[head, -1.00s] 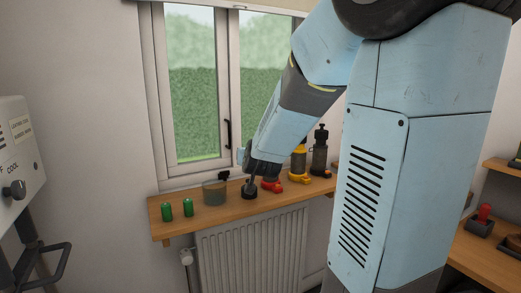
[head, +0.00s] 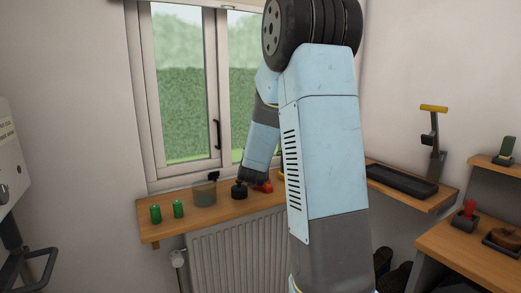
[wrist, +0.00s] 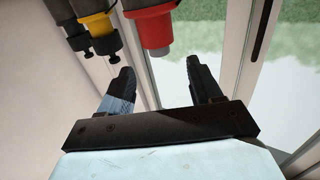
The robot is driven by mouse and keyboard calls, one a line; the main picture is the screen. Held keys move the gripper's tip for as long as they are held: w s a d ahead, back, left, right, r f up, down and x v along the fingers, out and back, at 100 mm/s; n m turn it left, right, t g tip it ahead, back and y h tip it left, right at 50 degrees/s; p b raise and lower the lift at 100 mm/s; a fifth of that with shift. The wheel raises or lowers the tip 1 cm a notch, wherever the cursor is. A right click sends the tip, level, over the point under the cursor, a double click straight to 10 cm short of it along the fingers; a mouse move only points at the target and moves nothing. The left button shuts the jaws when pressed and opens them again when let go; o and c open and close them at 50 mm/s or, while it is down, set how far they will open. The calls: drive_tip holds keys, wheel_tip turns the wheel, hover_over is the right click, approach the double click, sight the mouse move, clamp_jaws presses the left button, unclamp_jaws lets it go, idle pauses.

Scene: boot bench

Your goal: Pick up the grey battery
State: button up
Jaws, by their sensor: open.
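I cannot make out a grey battery for certain in either view. My gripper (wrist: 160,88) is open in the wrist view, with nothing between its two dark fingers. Beyond the fingers, at the top of that view, are a red cylinder (wrist: 152,25), a yellow-banded dark one (wrist: 95,25) and a dark grey one at the edge. In the head view, my gripper is low over the window shelf (head: 220,212), near a small black round item (head: 239,190) and a red item (head: 264,186). My arm hides the shelf's right part.
A radiator (head: 235,255) is below. At right are a black tray (head: 401,181), a yellow-topped stand (head: 433,135) and a wooden bench (head: 460,250).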

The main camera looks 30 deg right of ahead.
drive_tip(key=shift+r+x, duration=0.2)
drive_tip(key=shift+x, duration=3.1)
clamp_jaws()
wheel_tip(320, 180, up, 10)
